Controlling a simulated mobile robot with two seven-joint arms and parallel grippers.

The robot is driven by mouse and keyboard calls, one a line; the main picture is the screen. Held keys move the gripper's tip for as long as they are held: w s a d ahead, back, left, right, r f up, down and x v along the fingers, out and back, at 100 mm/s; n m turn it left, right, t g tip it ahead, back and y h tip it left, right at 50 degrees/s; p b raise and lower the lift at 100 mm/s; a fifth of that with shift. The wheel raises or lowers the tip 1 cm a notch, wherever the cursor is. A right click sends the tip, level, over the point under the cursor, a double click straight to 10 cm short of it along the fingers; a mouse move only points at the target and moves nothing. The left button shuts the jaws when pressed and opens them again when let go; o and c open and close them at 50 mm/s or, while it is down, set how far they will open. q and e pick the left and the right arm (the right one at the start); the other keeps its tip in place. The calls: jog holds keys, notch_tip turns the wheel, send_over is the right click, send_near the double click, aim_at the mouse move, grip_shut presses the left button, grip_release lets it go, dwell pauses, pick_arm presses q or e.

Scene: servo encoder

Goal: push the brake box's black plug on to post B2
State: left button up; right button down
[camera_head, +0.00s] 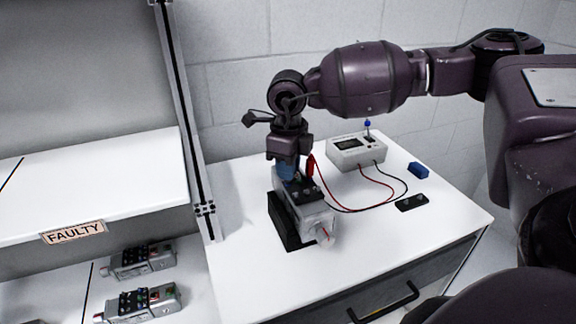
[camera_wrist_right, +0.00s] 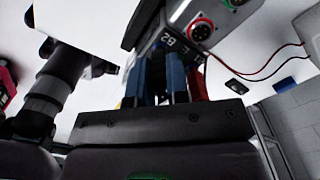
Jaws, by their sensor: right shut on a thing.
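The servo (camera_head: 313,217), a grey housing with a black terminal block on top, lies in a black cradle (camera_head: 284,226) on the white table. My right gripper (camera_head: 287,172) points down at the terminal block's far end, its blue fingers shut on what seems to be the black plug, mostly hidden between them. In the wrist view the fingers (camera_wrist_right: 165,80) are close to the label B2 (camera_wrist_right: 176,43); whether the plug is on the post cannot be told. The red plug (camera_head: 311,166) stands upright just right of the fingers. The brake box (camera_head: 357,153) is white, with red and black leads. My left gripper is not in view.
A blue block (camera_head: 418,170) and a black block (camera_head: 411,202) lie on the right of the table. The leads (camera_head: 372,192) loop across the table between.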

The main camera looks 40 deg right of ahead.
jog(key=c, duration=1)
grip_release()
jog(key=shift+r, duration=0.15)
jog(key=shift+r+p, duration=0.6)
jog(key=shift+r, duration=0.2)
jog(key=shift+r+p, duration=1.4)
jog(key=shift+r, duration=1.2)
jog(key=shift+f, duration=0.1)
